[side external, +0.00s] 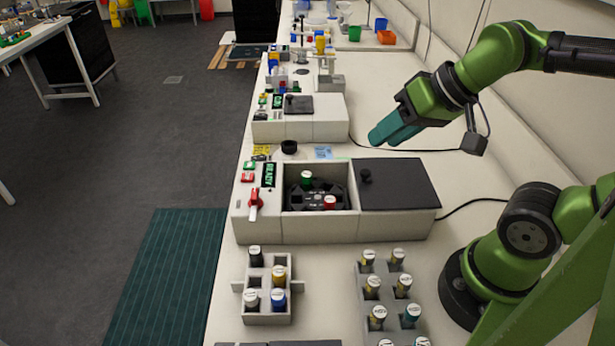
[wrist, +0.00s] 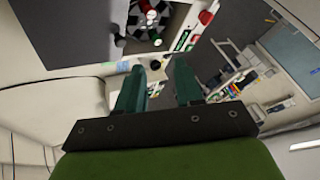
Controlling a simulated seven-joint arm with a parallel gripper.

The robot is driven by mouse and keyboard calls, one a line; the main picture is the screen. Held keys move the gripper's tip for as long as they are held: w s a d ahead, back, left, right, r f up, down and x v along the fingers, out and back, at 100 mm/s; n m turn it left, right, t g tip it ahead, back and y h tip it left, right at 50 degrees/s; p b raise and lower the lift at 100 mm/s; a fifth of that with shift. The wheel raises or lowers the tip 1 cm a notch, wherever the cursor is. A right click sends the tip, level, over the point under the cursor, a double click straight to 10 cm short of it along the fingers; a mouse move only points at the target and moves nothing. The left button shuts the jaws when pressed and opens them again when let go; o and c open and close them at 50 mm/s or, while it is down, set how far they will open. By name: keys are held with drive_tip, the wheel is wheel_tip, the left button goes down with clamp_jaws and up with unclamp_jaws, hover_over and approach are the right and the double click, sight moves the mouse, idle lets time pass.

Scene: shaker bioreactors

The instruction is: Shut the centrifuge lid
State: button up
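The centrifuge (side external: 322,228) is a pale box on the bench in the side external view. Its chamber is uncovered and shows a black rotor (side external: 308,196) with a green-capped and a red-capped tube. The dark flat lid (side external: 405,188) lies to the right of the opening, with a black knob (side external: 366,176) near its left edge. In the wrist view the lid (wrist: 65,35) is at upper left and the rotor (wrist: 143,30) at the top. My gripper (side external: 385,140) is above and behind the lid, apart from it. Its teal fingers (wrist: 158,72) are spread and empty.
A red switch handle (side external: 254,203) and a READY display are on the centrifuge's left panel. A smaller device (side external: 300,126) stands behind it. A tube rack (side external: 267,318) and a second rack (side external: 372,332) stand in front. A black cable runs along the bench at right.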

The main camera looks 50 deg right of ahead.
drive_tip(key=w+m+g, duration=0.1)
drive_tip(key=w+f+g, duration=0.1)
drive_tip(key=w+f+m+g, duration=0.1)
drive_tip(key=shift+d+f+m, duration=0.2)
drive_tip(key=shift+d+m, duration=0.05)
drive_tip(key=shift+m, duration=0.05)
clamp_jaws()
drive_tip(key=m+g+h, duration=0.3)
drive_tip(key=m+g, duration=0.5)
drive_tip(key=m, duration=1.8)
hover_over(381, 186)
drive_tip(key=w, duration=0.1)
drive_tip(key=x, duration=0.8)
drive_tip(key=shift+a+f, duration=0.1)
drive_tip(key=shift+f, duration=0.1)
drive_tip(key=shift+w+a+f, duration=0.2)
drive_tip(key=shift+w+f, duration=0.15)
drive_tip(key=shift+w, duration=0.25)
drive_tip(key=shift+w+a+f, duration=0.2)
drive_tip(key=shift+w+f, duration=0.2)
drive_tip(key=shift+w, duration=0.2)
drive_tip(key=shift+w+a, duration=0.2)
drive_tip(key=shift+w, duration=0.35)
